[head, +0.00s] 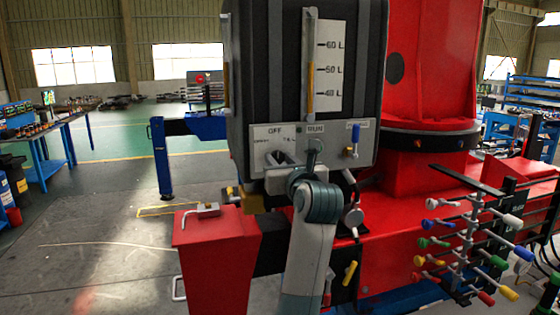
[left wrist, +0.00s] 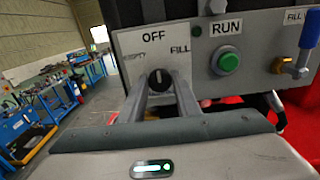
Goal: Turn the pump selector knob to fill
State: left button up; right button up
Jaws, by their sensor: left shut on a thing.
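The black pump selector knob (left wrist: 159,79) is on the light grey control panel (left wrist: 190,45), under the OFF label, with EMPTY at its left and FILL at its right. Its pale mark points about straight up, toward OFF. My left gripper (left wrist: 160,92) is shut on the knob, one finger on each side. In the head view my left gripper (head: 276,161) is against the lower left of the panel (head: 340,134) and hides the knob. My right gripper is not in view.
Right of the knob are the green RUN button (left wrist: 228,62) and a blue-handled valve (left wrist: 304,45) under another FILL label. A black tank (head: 270,60) with a level gauge rises above the panel. Coloured levers (head: 465,245) stand at the right, and a red pedestal (head: 215,250) stands below left.

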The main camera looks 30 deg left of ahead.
pick_arm(q)
jog(key=shift+m, duration=0.3)
jog(key=m+p, duration=0.2)
jog(key=m, duration=0.2)
jog(key=shift+r+p, duration=0.2)
jog(key=shift+p, duration=0.15)
jog(key=shift+f+m+p, duration=0.1)
jog(key=shift+m+p, duration=1.45)
jog(key=shift+m, duration=0.65)
jog(key=o, duration=1)
jog(key=shift+f, duration=0.1)
jog(key=shift+o, duration=0.2)
jog(key=shift+s+d, duration=0.1)
